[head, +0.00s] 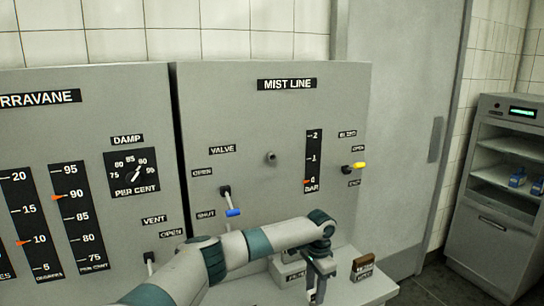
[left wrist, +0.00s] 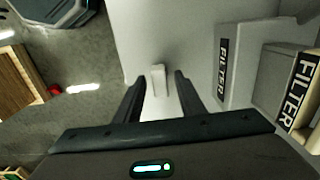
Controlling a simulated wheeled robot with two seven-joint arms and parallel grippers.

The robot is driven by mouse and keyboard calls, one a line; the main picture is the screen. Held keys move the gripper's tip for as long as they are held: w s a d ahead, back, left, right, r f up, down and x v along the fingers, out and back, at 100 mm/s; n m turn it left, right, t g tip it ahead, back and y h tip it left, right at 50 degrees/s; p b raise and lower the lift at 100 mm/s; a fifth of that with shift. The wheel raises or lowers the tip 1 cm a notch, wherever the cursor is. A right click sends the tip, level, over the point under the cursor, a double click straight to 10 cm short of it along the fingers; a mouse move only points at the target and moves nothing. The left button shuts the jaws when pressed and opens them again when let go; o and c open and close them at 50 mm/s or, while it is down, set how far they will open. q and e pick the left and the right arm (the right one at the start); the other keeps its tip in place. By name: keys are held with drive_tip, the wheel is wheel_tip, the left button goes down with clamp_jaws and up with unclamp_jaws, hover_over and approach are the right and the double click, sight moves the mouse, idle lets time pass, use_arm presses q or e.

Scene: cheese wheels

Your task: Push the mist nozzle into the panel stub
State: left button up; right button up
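The panel stub (head: 270,158) is a small grey round fitting on the front of the MIST LINE panel (head: 320,110). My left gripper (head: 318,292) points down over the pale ledge in front of this panel, below and right of the stub. In the left wrist view its fingers (left wrist: 159,80) are open and apart. A small pale upright piece (left wrist: 158,82) shows between the fingertips, apart from both; it may be the mist nozzle, but I cannot tell for sure. My right gripper is in neither view.
A blue-tipped valve lever (head: 232,212) and a yellow-tipped lever (head: 357,166) stick out of the panel. A brown-topped box (head: 362,268) stands on the ledge right of my gripper. A grey FILTER box (left wrist: 240,65) is close to the right finger. A shelved cabinet (head: 505,200) is far right.

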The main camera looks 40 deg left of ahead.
use_arm(q)
clamp_jaws()
drive_tip(key=shift+r+p, duration=2.15)
drive_tip(key=shift+p, duration=0.2)
drive_tip(key=shift+r, duration=0.1)
drive_tip(key=shift+r+p, duration=1.5)
drive_tip(key=shift+p, duration=0.55)
